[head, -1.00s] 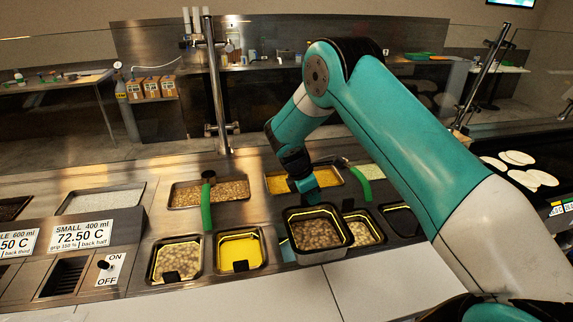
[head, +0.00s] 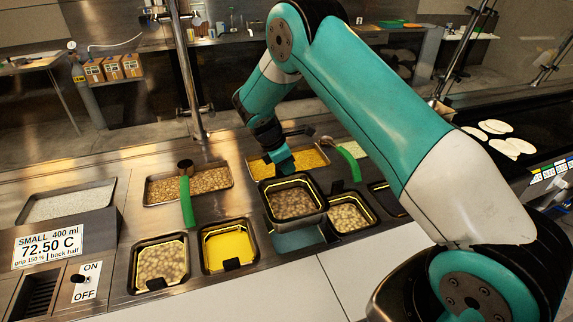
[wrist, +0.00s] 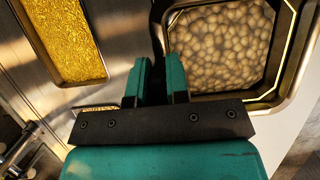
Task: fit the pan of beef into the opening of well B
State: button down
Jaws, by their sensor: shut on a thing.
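The pan of beef (head: 292,204), a dark-rimmed square pan of brownish lumps, hangs from my gripper (head: 284,172). It is held by its back side, above the front row of wells. In the wrist view my gripper (wrist: 157,82) is shut on a dark tab at the edge of the pan (wrist: 222,48). No letter is readable, so I cannot tell which opening is well B.
A yellow pan (head: 228,246) and a lumpy-filled pan (head: 160,264) sit left of the opening. Another filled pan (head: 350,214) sits close on the right. Green-handled ladles (head: 187,200) rest behind. White counter (head: 285,290) in front is clear.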

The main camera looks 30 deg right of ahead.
jog(key=shift+d, duration=0.1)
jog(key=shift+f+b, duration=1.55)
jog(key=shift+f, duration=1.3)
jog(key=shift+f+b, duration=2.15)
jog(key=shift+f, duration=1.65)
jog(key=c, duration=1)
grip_release()
jog(key=shift+c, duration=0.2)
jog(key=b, duration=0.3)
send_near(285, 177)
jog(key=a+f, duration=0.1)
jog(key=w+f, duration=0.1)
jog(key=shift+a+f, duration=0.35)
jog(key=shift+a, duration=0.05)
